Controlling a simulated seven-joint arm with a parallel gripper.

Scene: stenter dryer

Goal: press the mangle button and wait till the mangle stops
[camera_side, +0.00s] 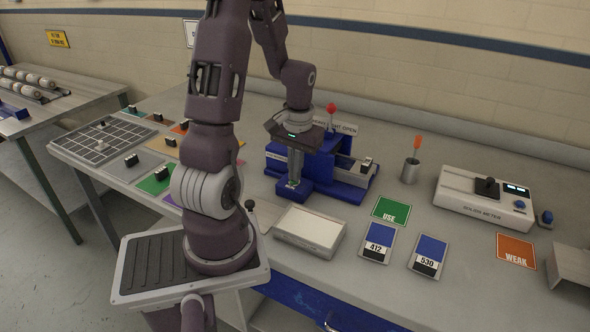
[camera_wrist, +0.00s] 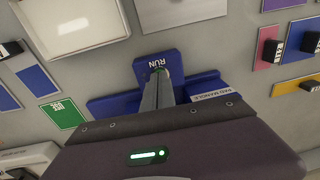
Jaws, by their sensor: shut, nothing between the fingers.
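The blue mangle (camera_side: 345,178) stands on the bench in the middle of the side view, with a red-knobbed lever (camera_side: 331,108) on top. Its front plate, marked RUN (camera_wrist: 157,62) in the wrist view, carries the button. My gripper (camera_side: 293,183) points down over this plate with its fingers shut and empty. In the wrist view the fingertips (camera_wrist: 158,75) are at the button, just below the RUN lettering, and mostly hide it. A bit of green shows beside the tips. I cannot tell whether the button is pressed in.
A white-topped box (camera_side: 310,227) lies in front of the mangle. To the right are a green USE card (camera_side: 391,211), blue cards 412 (camera_side: 378,243) and 530 (camera_side: 427,255), a cup (camera_side: 410,171) with an orange-handled tool, and a meter (camera_side: 484,200). Coloured mats with dark blocks lie left.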

